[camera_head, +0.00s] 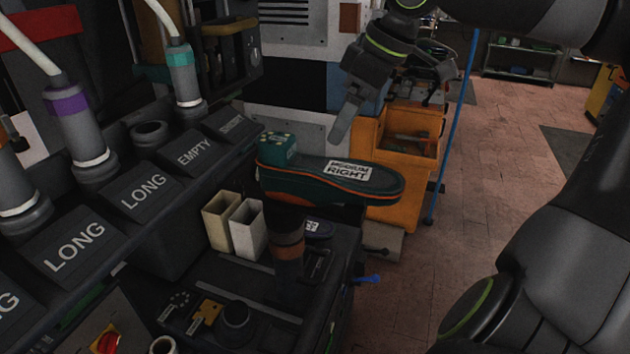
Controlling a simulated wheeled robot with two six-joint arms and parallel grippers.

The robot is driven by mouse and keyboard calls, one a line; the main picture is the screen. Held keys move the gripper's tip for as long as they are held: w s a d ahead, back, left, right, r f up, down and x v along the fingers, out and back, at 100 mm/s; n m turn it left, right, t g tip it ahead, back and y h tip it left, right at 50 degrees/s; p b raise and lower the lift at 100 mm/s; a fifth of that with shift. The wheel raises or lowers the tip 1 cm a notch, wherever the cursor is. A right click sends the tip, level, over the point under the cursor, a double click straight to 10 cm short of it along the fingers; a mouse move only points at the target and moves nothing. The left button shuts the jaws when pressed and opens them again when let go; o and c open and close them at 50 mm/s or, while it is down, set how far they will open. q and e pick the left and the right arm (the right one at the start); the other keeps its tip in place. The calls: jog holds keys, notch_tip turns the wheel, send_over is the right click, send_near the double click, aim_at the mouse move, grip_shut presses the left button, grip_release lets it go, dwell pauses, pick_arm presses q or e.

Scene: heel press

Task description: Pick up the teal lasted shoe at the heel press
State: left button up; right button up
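The teal lasted shoe (330,185) sits sole up on a dark post with an orange-brown band (288,245) at the heel press. Its toe points right, and its pale sole label reads "MEDIUM RIGHT". A teal block with small light studs (276,149) is at its heel end. My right gripper (387,115) comes in from the upper right and hangs above and behind the toe half. Its fingers are spread and empty, apart from the shoe. My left gripper is not in view.
Slanted label plates reading "LONG" (143,193) and "EMPTY" (195,152) line the left, with grey cylinders (80,125) behind. Two cream boxes (247,229) stand left of the post. An orange cabinet (395,200) and a blue pole (452,135) are behind. Open brick floor (500,160) lies right.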

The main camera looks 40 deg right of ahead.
aim_at(323, 165)
jog(key=x, duration=0.7)
jog(key=shift+w+a+f, duration=0.2)
jog(key=shift+a, duration=0.05)
jog(key=shift+d+x, duration=0.15)
jog(key=shift+x, duration=0.8)
jog(key=shift+d+x, duration=0.1)
jog(key=shift+x, duration=0.9)
jog(key=shift+w+a+f, duration=0.2)
jog(key=shift+f, duration=0.45)
jog(key=shift+c, duration=0.4)
jog(key=c, duration=1.5)
